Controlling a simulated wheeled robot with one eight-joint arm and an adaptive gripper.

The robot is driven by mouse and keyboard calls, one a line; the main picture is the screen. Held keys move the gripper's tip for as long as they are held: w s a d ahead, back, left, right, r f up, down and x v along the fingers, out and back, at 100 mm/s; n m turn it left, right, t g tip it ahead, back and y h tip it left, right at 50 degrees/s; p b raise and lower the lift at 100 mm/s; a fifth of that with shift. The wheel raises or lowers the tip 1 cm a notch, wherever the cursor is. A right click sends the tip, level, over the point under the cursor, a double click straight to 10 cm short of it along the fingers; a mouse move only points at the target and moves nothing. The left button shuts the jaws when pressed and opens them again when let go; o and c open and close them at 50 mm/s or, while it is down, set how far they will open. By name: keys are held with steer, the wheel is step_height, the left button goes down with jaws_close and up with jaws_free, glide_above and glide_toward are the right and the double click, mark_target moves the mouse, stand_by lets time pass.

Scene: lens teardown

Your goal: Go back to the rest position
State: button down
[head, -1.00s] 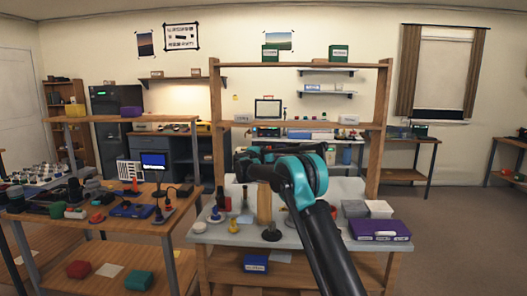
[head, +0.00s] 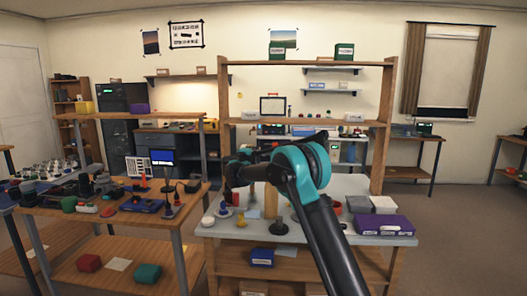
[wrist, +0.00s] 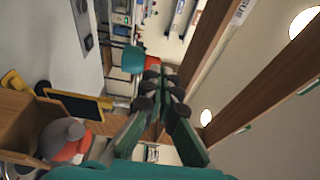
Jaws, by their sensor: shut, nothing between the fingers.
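My arm (head: 303,165), teal and black, rises from the bottom of the head view and bends left over the grey-topped workbench (head: 330,238). Its far end is dark and partly hidden by the arm, so the fingers are not clear there. In the wrist view my gripper (wrist: 160,92) shows green fingers with dark round pads close together. It is shut and empty. It points toward the shelving, above the bench, and touches nothing that I can make out.
A wooden shelf frame (head: 389,95) stands behind my arm. A crowded wooden table (head: 190,198) is on the left. The floor (head: 460,240) at right is clear.

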steer(key=shift+s+a, duration=0.5)
steer(key=s+d+r+n+t+y, duration=0.2)
steer(key=s+d+r+n+y, duration=0.1)
steer(key=d+r+n+y, duration=0.25)
steer(key=s+d+n+g+y, duration=0.1)
steer(key=s+d+n+y, duration=0.2)
steer(key=s+n+y, duration=0.35)
steer(key=s+d+f+n+g+h, duration=0.2)
steer(key=s+d+f, duration=0.7)
steer(key=s, duration=0.8)
steer(key=s+d+f+n+g+h, duration=0.2)
steer(key=s+d+f+n+g, duration=0.2)
steer(key=s+f, duration=0.9)
steer(key=s+d+f+n+g+h, duration=0.2)
steer(key=s+d+f+g, duration=0.6)
steer(key=s, duration=1.3)
steer(key=d+f+n, duration=0.1)
steer(key=d+f, duration=0.2)
steer(key=d, duration=0.2)
steer(key=shift+d+f+n, duration=0.3)
steer(key=shift+d+f, duration=0.05)
steer(key=shift+f, duration=0.05)
